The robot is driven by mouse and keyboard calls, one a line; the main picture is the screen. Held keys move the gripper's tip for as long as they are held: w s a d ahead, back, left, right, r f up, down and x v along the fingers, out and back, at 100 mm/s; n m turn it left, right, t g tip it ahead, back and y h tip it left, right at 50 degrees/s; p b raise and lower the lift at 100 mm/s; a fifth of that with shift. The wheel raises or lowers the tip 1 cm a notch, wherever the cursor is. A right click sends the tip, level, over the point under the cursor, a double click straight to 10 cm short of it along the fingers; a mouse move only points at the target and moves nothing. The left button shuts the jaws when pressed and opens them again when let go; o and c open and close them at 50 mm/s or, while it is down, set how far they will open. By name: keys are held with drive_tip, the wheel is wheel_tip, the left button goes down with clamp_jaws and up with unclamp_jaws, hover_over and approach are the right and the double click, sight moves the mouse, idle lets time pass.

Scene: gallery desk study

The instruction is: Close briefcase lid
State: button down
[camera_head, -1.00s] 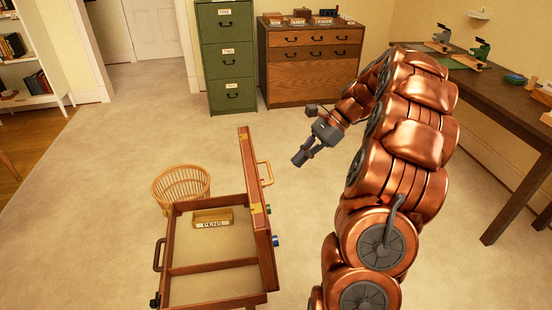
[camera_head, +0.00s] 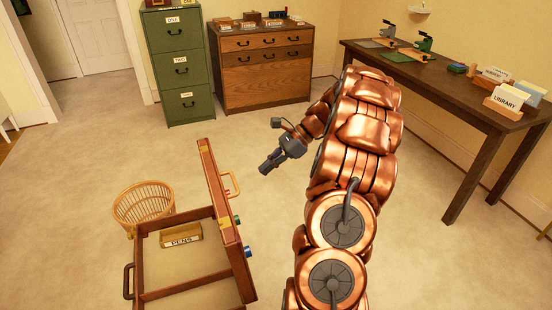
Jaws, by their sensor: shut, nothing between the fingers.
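A small box labelled PENS (camera_head: 182,237) sits inside the case. My gripper (camera_head: 266,170) is shut and empty, in the air to the right of the lid's far end and apart from it. The latches near the lid's hinge side are small in the picture.
A wicker basket (camera_head: 143,204) stands behind and left of the case. A green filing cabinet (camera_head: 180,65) and wooden drawer chest (camera_head: 262,68) stand at the back. A dark desk (camera_head: 450,95) runs along the right wall. Carpet between them is open.

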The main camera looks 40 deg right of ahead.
drive_tip(key=w+a+f, duration=0.1)
drive_tip(key=w+a, duration=0.1)
drive_tip(key=a, duration=0.4)
drive_tip(key=shift+w+f, duration=0.25)
drive_tip(key=shift+f, duration=0.05)
drive_tip(key=shift+a+r+p, duration=0.1)
drive_tip(key=shift+a+p, duration=0.05)
drive_tip(key=shift+p, duration=0.15)
